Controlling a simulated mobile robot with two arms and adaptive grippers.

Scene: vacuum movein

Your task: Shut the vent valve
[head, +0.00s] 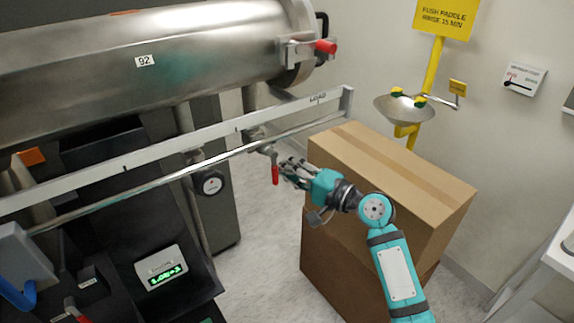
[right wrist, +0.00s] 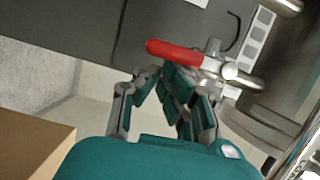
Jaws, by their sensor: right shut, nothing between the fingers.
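A small metal valve (head: 266,148) with a red lever (head: 275,170) sits below the rail, left of the box, and no label on it can be read. In the head view the lever hangs down. In the right wrist view the red lever (right wrist: 175,53) lies just past the fingers, beside the valve's metal body (right wrist: 215,65). My right gripper (head: 285,170) is shut and empty, with its fingertips close to the right of the lever. Whether they touch it I cannot tell. My left gripper is not in view.
A cardboard box (head: 400,172) stands right under my right forearm. A steel chamber (head: 150,62) with another red handle (head: 326,47) lies above the rail (head: 200,166). A gauge (head: 212,183) and a green-lit display (head: 165,272) are at left. Bare floor (head: 262,255) shows between.

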